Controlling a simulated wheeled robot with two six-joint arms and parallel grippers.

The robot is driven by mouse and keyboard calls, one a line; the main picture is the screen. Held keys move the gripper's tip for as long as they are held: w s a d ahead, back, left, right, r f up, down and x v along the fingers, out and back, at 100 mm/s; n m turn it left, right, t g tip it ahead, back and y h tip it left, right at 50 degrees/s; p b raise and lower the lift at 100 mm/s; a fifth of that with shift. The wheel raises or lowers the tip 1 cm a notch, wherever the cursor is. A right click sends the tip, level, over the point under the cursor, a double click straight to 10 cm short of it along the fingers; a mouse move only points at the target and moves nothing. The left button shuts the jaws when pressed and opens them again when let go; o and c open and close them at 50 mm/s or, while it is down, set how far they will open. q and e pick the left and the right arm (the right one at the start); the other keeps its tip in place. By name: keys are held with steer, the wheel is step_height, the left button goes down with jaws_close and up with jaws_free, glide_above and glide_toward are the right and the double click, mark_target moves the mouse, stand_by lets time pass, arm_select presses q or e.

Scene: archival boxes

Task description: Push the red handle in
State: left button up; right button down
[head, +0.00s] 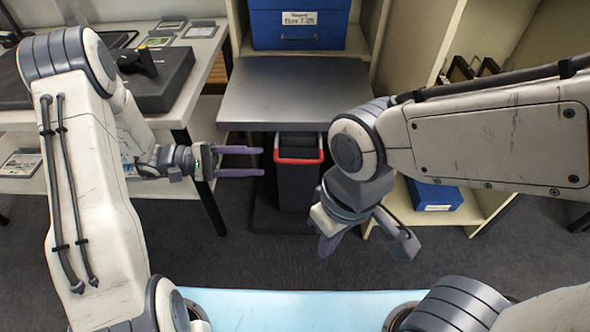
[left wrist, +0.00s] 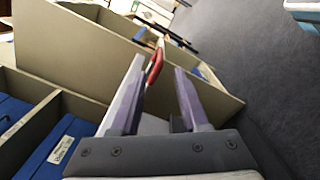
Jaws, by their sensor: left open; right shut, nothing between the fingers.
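The red handle (head: 299,160) is a U-shaped red bar on the front of a dark bin (head: 297,188) below the grey shelf. In the left wrist view the red handle (left wrist: 154,68) shows past the fingers, between the tips in the picture. My left gripper (head: 262,161) is open and empty, its purple fingers pointing right at the handle, with a small gap before it. Its fingers also fill the left wrist view (left wrist: 158,66). My right gripper (head: 329,246) is shut and empty, pointing down, right of and nearer than the bin.
The grey shelf (head: 295,92) juts out above the bin, below a blue box (head: 300,25). Another blue box (head: 434,195) sits in the low right compartment. A white table (head: 203,62) with a black case stands at left. The dark floor in front is clear.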

mark_target(296, 162)
arm_select(q)
steer(key=d+b, duration=0.3)
steer(key=d, duration=0.5)
steer(key=shift+d, duration=0.95)
jaws_close()
steer(key=shift+s, duration=0.1)
steer(key=shift+s+f, duration=0.1)
steer(key=shift+f, duration=0.05)
